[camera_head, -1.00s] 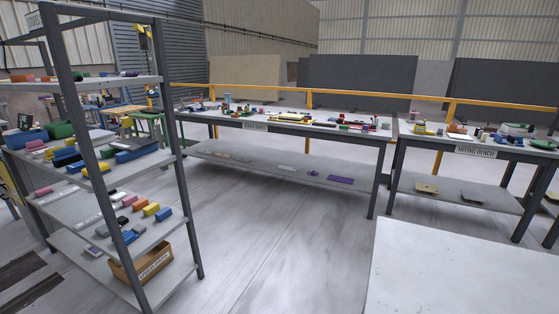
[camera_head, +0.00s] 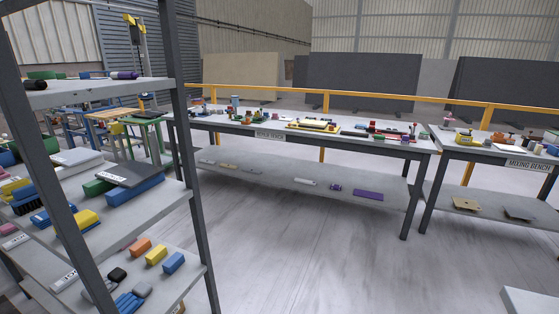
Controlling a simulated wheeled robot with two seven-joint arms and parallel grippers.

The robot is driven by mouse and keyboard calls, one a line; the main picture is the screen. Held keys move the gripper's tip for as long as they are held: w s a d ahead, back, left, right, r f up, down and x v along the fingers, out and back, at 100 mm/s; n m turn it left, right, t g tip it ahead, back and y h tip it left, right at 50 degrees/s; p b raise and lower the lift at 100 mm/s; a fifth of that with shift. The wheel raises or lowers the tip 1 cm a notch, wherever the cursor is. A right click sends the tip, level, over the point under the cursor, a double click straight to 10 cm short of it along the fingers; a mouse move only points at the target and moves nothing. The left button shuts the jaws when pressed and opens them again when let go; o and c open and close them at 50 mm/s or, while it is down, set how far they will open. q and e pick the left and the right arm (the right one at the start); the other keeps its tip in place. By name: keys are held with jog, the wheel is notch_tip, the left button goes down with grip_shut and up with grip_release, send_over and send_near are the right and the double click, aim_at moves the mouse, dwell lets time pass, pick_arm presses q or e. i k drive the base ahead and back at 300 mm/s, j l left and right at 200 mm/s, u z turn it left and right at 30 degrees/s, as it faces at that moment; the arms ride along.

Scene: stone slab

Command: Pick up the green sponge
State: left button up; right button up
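No green thing in view can be told for certain as the sponge. A small green block (camera_head: 97,187) lies on a middle shelf of the grey shelf rack at the left, beside a blue block (camera_head: 136,192). A green rounded item (camera_head: 46,75) sits on the top shelf. Small green bits are also among the clutter on the long bench, too small to make out. Neither of my grippers is in view.
The shelf rack (camera_head: 199,190) stands close at the left, its uprights hiding some items. The long bench (camera_head: 262,133) runs across the back, with the mixing bench (camera_head: 527,163) at right. A pale slab (camera_head: 530,302) shows at bottom right. Floor between is clear.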

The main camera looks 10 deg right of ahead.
aim_at(380, 138)
jog(key=i+l+z, duration=0.2)
jog(key=i+z, duration=0.15)
jog(key=i, duration=0.2)
jog(key=i+z, duration=0.35)
jog(key=i, duration=0.15)
jog(key=i+j+z, duration=0.1)
jog(key=i+z, duration=0.25)
jog(key=i, duration=0.2)
